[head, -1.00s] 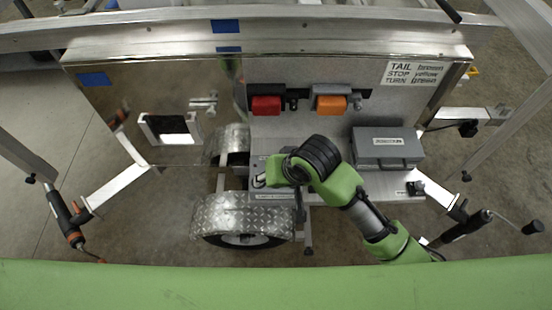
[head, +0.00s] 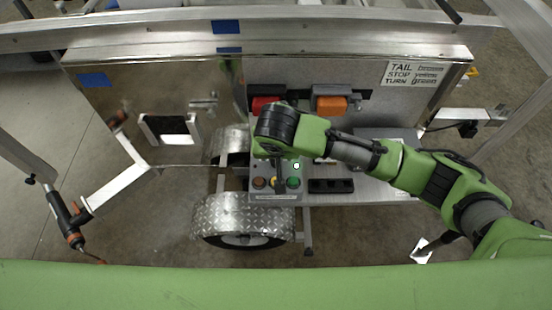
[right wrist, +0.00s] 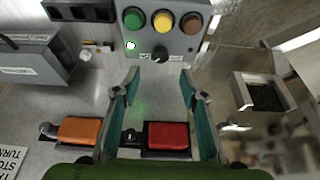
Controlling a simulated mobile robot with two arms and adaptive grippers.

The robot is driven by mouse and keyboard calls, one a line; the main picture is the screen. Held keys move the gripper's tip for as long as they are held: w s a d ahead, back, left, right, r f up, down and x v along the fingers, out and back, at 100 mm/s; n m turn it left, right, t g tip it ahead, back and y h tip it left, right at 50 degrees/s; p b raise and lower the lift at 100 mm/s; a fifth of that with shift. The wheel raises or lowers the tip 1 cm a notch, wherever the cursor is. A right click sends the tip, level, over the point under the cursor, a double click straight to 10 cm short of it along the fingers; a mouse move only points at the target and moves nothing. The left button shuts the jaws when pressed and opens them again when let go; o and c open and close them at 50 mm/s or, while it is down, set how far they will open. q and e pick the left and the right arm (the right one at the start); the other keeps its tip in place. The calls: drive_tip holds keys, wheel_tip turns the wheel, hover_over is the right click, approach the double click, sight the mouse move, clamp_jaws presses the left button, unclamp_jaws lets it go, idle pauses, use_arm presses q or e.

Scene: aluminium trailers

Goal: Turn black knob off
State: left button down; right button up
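The black knob (right wrist: 160,54) is on the grey control box (right wrist: 150,38), below a row of green, yellow and brown round buttons in the right wrist view. A lit white button (right wrist: 130,46) is beside it. My right gripper (right wrist: 160,72) is open, with its two teal fingers on either side of the knob's line and nothing between them. In the head view my right arm reaches in from the right, and its wrist hangs over the control box (head: 256,196). The knob is hidden there. I cannot tell whether the fingertips touch it. My left gripper is not in view.
A red light (head: 262,103) and an orange light (head: 332,103) are on the trailer's upright panel. A grey case (right wrist: 35,55) stands beside the box. A diamond-plate wheel fender (head: 240,215) is below. The floor at left is mostly free.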

drive_tip(key=x, duration=0.8)
drive_tip(key=shift+w+f, duration=0.15)
drive_tip(key=shift+f, duration=0.1)
drive_tip(key=c, duration=1.1)
